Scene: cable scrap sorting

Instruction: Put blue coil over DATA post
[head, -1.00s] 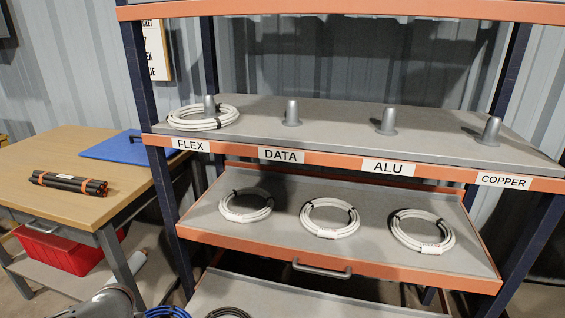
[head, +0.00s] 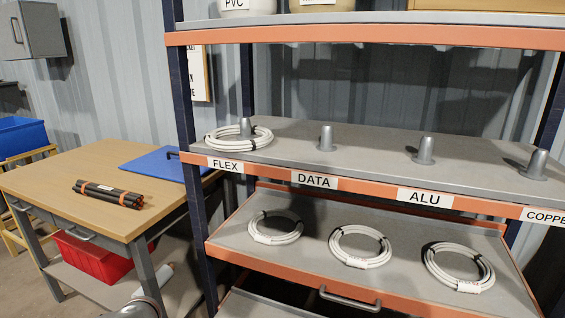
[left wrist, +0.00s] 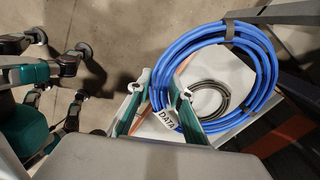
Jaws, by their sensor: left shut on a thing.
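The blue coil (left wrist: 262,75) is in the left wrist view, bound with dark ties and carrying a white DATA tag (left wrist: 168,119). My left gripper (left wrist: 158,95) is shut on its near side, by the tag. The coil is out of the head view. The DATA post (head: 326,138) is a short grey peg, bare, on the upper shelf behind the DATA label (head: 314,180). My right gripper is in neither view.
A white coil (head: 238,138) lies around the FLEX post (head: 246,127). The ALU post (head: 425,150) and COPPER post (head: 538,164) are bare. Three white coils lie on the shelf (head: 315,266) below. A table (head: 60,167) with a black bundle (head: 108,194) stands left.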

